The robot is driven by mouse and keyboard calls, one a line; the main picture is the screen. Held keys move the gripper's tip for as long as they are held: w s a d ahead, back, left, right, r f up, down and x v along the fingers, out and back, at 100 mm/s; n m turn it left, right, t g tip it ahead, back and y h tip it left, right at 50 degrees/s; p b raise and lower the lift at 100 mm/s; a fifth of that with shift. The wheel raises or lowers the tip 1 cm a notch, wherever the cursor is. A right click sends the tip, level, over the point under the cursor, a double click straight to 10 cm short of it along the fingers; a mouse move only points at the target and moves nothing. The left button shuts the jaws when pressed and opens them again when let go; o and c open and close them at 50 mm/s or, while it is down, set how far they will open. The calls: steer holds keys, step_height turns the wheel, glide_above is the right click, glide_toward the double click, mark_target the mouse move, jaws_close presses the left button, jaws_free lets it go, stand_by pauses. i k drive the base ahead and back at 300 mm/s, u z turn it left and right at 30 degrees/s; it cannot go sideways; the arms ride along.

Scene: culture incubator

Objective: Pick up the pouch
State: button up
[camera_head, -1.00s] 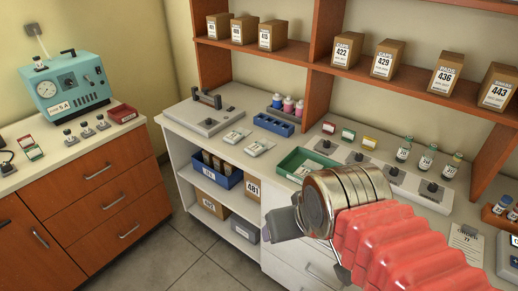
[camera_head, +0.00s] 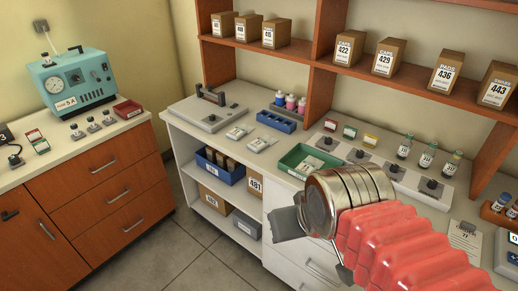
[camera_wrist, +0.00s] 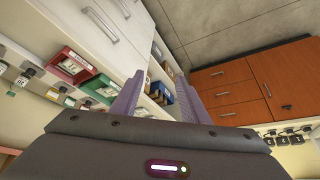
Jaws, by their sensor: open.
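Two small pale pouches lie flat on the white counter, a left pouch (camera_head: 238,132) and a right pouch (camera_head: 260,145), between the grey device and the green tray. Another pale packet (camera_head: 309,164) seems to lie in the green tray (camera_head: 287,160). My gripper (camera_head: 283,222) is in front of the counter, low and to the right of the two pouches, apart from them. In the wrist view its two fingers (camera_wrist: 158,98) are spread with nothing between them. I cannot make out the two pouches clearly in the wrist view.
Shelves with brown boxes (camera_head: 384,57) are above. A wooden cabinet (camera_head: 110,190) stands left, with open floor (camera_head: 205,245) between.

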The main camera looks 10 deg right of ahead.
mark_target(259, 144)
steer(key=k, duration=0.6)
steer(key=u, duration=0.55)
steer(key=i, duration=0.85)
steer(key=u, duration=0.55)
steer(key=i, duration=1.4)
steer(key=z, duration=0.85)
steer(key=i, duration=0.5)
steer(key=z, duration=0.35)
